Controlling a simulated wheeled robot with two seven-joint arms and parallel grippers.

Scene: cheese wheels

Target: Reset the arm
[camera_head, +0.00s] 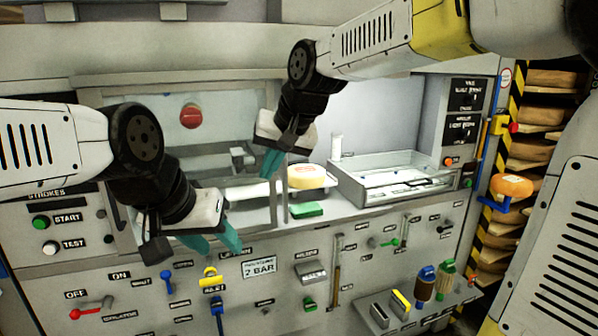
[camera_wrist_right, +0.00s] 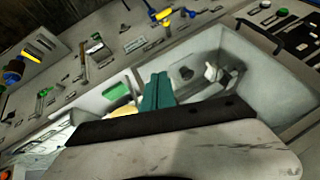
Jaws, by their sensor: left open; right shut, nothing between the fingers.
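My left gripper (camera_head: 214,242) is in the lower left of the head view. Its teal fingers are apart and empty, pointing down in front of the panel's upper edge. My right gripper (camera_head: 271,163) hangs from the upper right arm, near the middle of the head view. Its teal fingers are together with nothing between them, left of a pale yellow and orange cheese wheel (camera_head: 308,172). In the right wrist view the shut fingers (camera_wrist_right: 157,92) stand over the machine, and part of the yellow cheese (camera_wrist_right: 124,112) shows beside them.
A green block (camera_head: 307,210) lies on the ledge. A clear-walled chamber with a red knob (camera_head: 191,116) stands behind my left gripper. A metal tray (camera_head: 395,180) is to the right. Levers and switches cover the front panel (camera_head: 265,292). An orange wheel (camera_head: 511,186) sits near the shelves.

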